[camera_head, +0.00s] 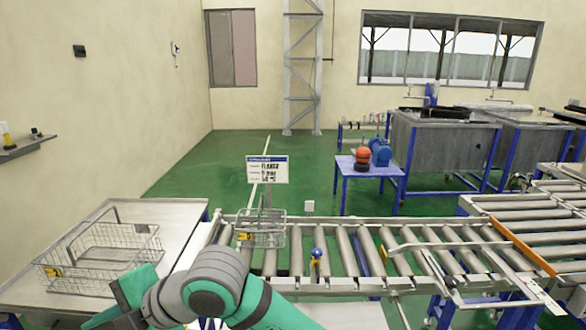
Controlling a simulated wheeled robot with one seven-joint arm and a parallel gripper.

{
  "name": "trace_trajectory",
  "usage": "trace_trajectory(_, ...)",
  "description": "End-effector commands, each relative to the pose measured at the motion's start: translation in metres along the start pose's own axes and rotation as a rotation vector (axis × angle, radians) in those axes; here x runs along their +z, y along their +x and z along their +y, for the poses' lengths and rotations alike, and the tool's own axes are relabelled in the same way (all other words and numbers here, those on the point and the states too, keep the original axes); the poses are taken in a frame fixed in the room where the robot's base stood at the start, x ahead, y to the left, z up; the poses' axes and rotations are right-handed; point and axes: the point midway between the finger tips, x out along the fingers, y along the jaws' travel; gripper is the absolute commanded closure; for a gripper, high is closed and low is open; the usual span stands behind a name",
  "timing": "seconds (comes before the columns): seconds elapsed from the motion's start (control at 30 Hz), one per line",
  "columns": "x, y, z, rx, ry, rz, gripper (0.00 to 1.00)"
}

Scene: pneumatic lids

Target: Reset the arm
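My arm (212,285), with green and grey links, crosses the bottom of the head view, bent at a rounded grey joint. Its links overlap the near edge of the metal table and the left end of the roller conveyor in the picture. My gripper cannot be made out; no fingers show, so what it holds, if anything, is hidden.
A wire basket (113,240) stands on the metal table (165,212) at left. A smaller wire basket (262,232) is at the left end of the roller conveyor (350,248), below a sign (267,170).

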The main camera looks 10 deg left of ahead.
Motion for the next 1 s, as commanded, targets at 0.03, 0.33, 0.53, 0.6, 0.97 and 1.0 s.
trace_trajectory(0.03, 0.001, 0.003, 0.006, 0.067, 0.047, 0.022, 0.78)
trace_trajectory(0.33, 0.026, -0.005, 0.038, 0.442, 0.329, 0.099, 0.78)
trace_trajectory(0.53, 0.057, -0.020, 0.040, 0.674, 0.531, 0.133, 0.78)
trace_trajectory(0.6, 0.069, -0.026, 0.036, 0.754, 0.602, 0.140, 0.78)
trace_trajectory(0.97, 0.136, -0.055, -0.025, 1.127, 0.959, 0.128, 0.78)
trace_trajectory(1.0, 0.142, -0.057, -0.036, 1.164, 0.997, 0.122, 0.78)
